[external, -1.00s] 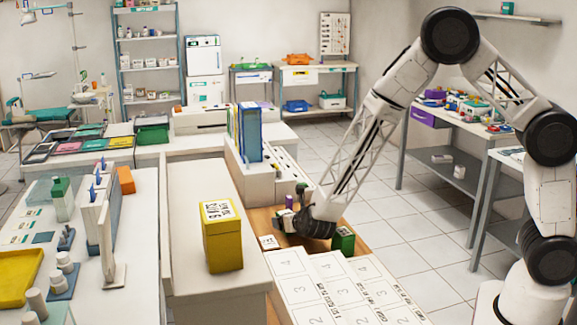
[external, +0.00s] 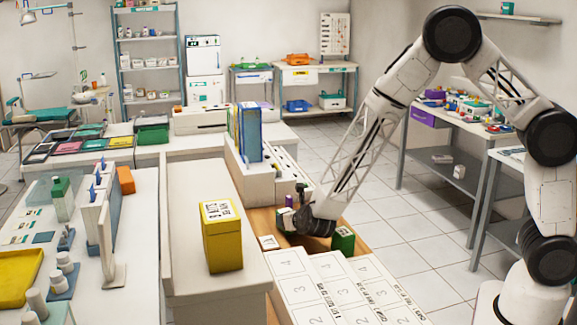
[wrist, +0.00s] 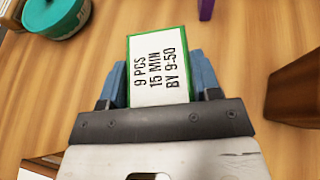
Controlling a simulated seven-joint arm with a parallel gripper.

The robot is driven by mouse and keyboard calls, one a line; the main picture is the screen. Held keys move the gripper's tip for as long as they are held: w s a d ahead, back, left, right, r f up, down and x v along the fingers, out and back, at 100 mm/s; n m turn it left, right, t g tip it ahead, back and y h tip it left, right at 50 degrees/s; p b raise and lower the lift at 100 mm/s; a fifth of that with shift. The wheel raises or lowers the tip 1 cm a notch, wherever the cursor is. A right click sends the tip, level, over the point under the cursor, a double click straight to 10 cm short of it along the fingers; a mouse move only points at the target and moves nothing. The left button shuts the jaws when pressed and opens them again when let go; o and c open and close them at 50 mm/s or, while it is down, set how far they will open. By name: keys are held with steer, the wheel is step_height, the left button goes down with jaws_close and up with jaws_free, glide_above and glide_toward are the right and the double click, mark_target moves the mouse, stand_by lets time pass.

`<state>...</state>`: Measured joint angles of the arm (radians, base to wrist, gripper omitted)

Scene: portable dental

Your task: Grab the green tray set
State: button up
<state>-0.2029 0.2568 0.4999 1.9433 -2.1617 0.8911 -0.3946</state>
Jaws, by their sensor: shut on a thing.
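A small green box with a white label (wrist: 158,68) sits between my gripper's blue finger pads in the wrist view. The label reads "9 PCS 15 MIN BY 9-50". My gripper (wrist: 160,88) is shut on this box, with one pad against each side. In the external view the held box (external: 284,219) is partly hidden by my dark wrist, low over the wooden tabletop (external: 262,219). I cannot tell whether it touches the wood. Another green box (external: 343,240) stands just right of my wrist.
A purple item (wrist: 206,8) stands beyond the held box. A round teal item (wrist: 55,18) is at upper left and a brown block (wrist: 296,88) at right. A yellow box (external: 222,240) stands on the white counter. Numbered white panels (external: 335,290) lie in front.

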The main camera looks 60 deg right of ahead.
steer(key=shift+r, duration=4.75)
steer(key=shift+w, duration=0.1)
